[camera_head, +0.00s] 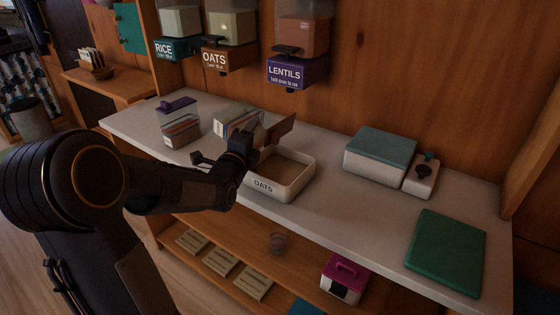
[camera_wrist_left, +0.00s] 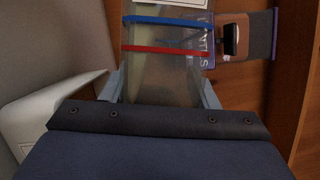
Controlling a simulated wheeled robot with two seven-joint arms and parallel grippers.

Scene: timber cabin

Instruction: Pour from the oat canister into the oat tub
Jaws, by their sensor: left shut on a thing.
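The oat tub (camera_head: 298,183) is a low, white, open box marked OATS on the worktop. Its inside looks tan; I cannot tell if that is oats. My left gripper (camera_head: 250,143) is over the tub's back left part, shut on a clear canister. In the left wrist view the canister (camera_wrist_left: 160,82) sits between the grey fingers (camera_wrist_left: 158,92), with a blue band, a red band and a white label. I take it for the oat canister; its contents are unclear. In the head view a tilted brown part (camera_head: 280,129) shows beyond the gripper; the rest is hidden. My right gripper is out of view.
Rice (camera_head: 177,48), oats (camera_head: 222,60) and lentils (camera_head: 297,72) dispensers hang on the wall above. A purple-lidded container (camera_head: 181,131) stands left. A teal-lidded box (camera_head: 380,155) and a green board (camera_head: 446,252) lie right. Worktop between tub and board is free.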

